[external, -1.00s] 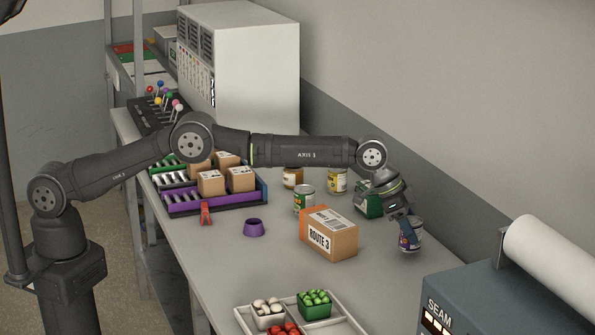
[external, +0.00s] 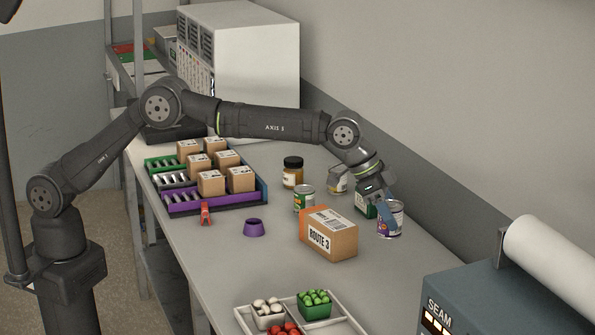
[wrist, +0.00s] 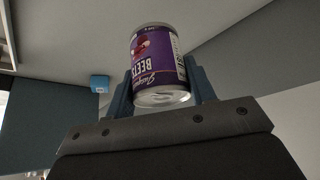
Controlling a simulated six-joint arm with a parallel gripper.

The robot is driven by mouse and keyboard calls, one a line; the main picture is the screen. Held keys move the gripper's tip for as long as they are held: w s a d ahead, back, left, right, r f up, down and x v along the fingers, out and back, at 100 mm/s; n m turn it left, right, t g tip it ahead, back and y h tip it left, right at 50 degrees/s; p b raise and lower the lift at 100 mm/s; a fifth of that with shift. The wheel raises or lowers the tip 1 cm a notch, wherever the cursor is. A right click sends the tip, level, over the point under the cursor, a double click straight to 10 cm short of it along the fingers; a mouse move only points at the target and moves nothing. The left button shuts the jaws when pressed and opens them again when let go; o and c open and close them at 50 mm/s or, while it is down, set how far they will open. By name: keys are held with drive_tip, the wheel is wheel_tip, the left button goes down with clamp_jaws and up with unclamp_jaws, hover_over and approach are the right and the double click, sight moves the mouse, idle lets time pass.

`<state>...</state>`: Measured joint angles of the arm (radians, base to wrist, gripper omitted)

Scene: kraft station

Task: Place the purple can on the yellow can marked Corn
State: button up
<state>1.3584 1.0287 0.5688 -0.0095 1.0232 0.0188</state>
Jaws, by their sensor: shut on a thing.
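The purple can (external: 391,222), a metal can with a purple label, is held in my gripper (external: 386,210) over the right side of the table. In the wrist view the can (wrist: 158,68) sits between the two blue fingers of my gripper (wrist: 160,85); its label reads Beets and shows upside down. A yellow-and-white can (external: 337,181) stands farther back, left of my gripper and partly hidden by my wrist. Its marking is too small to read.
A purple ring (external: 253,228) lies left. A divided tray (external: 262,302) is in front.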

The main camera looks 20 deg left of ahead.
drive_tip(key=w+a+r+n+t+y, duration=0.1)
drive_tip(key=w+a+r+n, duration=0.25)
drive_tip(key=w+a, duration=1)
drive_tip(key=w+a+r+n+t, duration=0.2)
drive_tip(key=w+a+r+n, duration=0.15)
drive_tip(key=w+a, duration=1.05)
hover_over(338, 167)
drive_tip(key=shift+m, duration=0.4)
wheel_tip(338, 167, down, 7)
drive_tip(key=shift+s+r, duration=0.1)
drive_tip(key=shift+r, duration=0.05)
drive_tip(key=shift+f, duration=1.9)
drive_tip(key=shift+f, duration=0.15)
drive_tip(key=o, duration=1.1)
drive_tip(key=shift+c, duration=0.2)
